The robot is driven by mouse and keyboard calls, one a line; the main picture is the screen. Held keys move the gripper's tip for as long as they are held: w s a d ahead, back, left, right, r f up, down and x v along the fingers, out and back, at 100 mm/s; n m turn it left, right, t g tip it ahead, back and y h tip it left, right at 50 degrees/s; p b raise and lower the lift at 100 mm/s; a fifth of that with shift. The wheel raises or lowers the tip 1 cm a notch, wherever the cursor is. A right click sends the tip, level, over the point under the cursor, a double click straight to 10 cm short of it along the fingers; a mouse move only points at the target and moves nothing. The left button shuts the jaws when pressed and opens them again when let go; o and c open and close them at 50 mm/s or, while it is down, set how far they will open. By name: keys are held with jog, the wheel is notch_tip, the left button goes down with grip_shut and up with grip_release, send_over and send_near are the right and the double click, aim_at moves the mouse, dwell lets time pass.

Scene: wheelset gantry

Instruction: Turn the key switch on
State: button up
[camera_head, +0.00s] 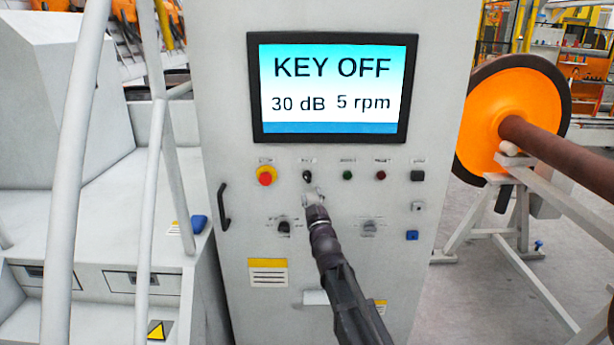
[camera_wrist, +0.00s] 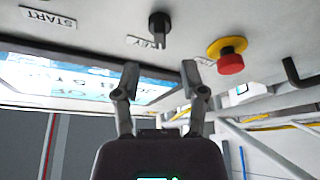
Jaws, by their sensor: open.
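The key switch (camera_head: 307,176) is a small black knob on the front of the grey control cabinet (camera_head: 230,120), under the screen. In the wrist view, the knob (camera_wrist: 159,30) stands out from the panel beside an upside-down KEY label. The screen (camera_head: 332,88) reads KEY OFF, 30 dB and 5 rpm. My gripper (camera_head: 314,197) is just below the key switch in the head view. In the wrist view, my gripper (camera_wrist: 160,75) is open and empty, its two fingers spread on either side of the knob's line. The fingertips are apart from the knob.
A red emergency stop on a yellow base (camera_head: 265,175) sits left of the key switch. Green (camera_head: 347,175) and red (camera_head: 381,175) buttons are to its right. More switches are lower on the panel. White railings (camera_head: 150,190) stand at the left, an orange wheelset (camera_head: 500,122) at the right.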

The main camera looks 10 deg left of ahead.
aim_at(306, 180)
jog(key=p+x, duration=0.2)
jog(key=x, duration=0.5)
jog(key=shift+w+a+r, duration=0.1)
jog(key=shift+w+a, duration=0.05)
jog(key=shift+w, duration=0.15)
jog(key=shift+c, duration=0.2)
grip_shut()
jog(key=shift+m, duration=0.6)
jog(key=m+t+h, duration=0.1)
jog(key=m+h, duration=0.1)
jog(key=m, duration=0.1)
jog(key=m+t+h, duration=0.1)
jog(key=m, duration=0.3)
jog(key=shift+h+b, duration=0.35)
jog(key=shift+h, duration=0.05)
jog(key=m+h, duration=0.1)
jog(key=m, duration=0.1)
jog(key=m+h, duration=0.1)
jog(key=m, duration=0.2)
jog(key=shift+r+h, duration=0.1)
jog(key=shift+h, duration=0.2)
jog(key=shift+m+h+p, duration=0.45)
jog(key=shift+m+h, duration=0.55)
jog(key=shift+m, duration=1.2)
